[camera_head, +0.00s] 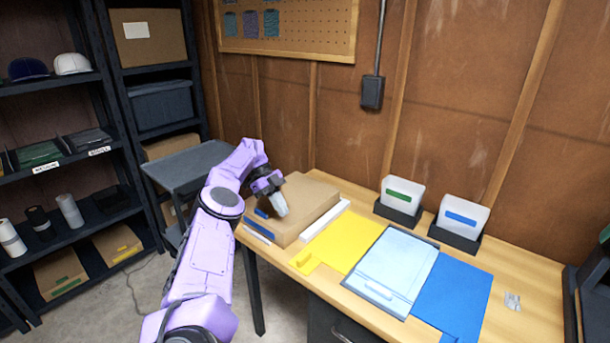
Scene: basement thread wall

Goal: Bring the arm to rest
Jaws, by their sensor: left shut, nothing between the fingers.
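My left arm comes in from the bottom left, purple, and bends over the left end of the wooden table (531,284). My left gripper (282,209) is shut and empty. It points down at the cardboard box (312,196) on the table's left end, above or in front of its top face. I cannot tell whether the fingertips touch the box. My right gripper is not in view.
A yellow sheet (345,239), a light blue tray (398,265) and a blue sheet (455,291) lie on the table. Two dark holders (397,213) (454,238) with white cards stand at the back. Dark shelves (60,165) and a grey cart (188,164) stand left.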

